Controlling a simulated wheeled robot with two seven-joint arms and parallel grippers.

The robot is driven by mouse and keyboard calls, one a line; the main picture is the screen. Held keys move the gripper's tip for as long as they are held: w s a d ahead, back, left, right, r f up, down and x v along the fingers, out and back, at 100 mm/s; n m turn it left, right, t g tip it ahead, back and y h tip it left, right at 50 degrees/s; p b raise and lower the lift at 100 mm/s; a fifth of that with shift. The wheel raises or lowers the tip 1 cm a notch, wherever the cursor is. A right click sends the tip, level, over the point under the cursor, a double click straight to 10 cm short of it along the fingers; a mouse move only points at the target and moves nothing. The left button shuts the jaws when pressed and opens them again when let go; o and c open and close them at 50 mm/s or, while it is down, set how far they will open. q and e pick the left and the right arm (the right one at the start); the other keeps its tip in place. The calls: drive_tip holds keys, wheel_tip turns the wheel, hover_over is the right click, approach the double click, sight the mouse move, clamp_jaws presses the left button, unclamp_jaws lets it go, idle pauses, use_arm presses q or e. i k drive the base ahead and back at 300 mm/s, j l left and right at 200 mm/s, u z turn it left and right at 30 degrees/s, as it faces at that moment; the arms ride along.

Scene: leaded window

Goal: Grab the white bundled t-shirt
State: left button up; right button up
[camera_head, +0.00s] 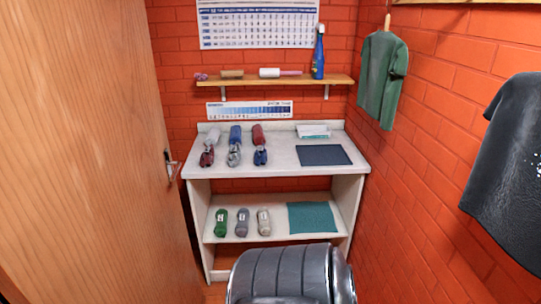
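A white bundled t-shirt (213,136) lies on the white table's top (285,158), at the left end of the back row of rolled bundles. A blue bundle (235,135) is to its right, and a red bundle (258,135) is beyond that. A dark red patterned bundle (207,156) lies in front of it. A pale greyish bundle (264,222) also lies on the lower shelf. Neither of my grippers is in view.
A dark blue mat (324,155) covers the table's right side, with white folded items (313,131) behind. A teal mat (312,217) lies on the lower shelf (278,236). A wooden door (85,150) stands close on the left; shirts hang along the right wall.

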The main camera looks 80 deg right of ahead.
sight(234, 152)
drive_tip(key=z, duration=2.35)
drive_tip(key=i+l+u, duration=0.3)
drive_tip(key=i+l, duration=0.5)
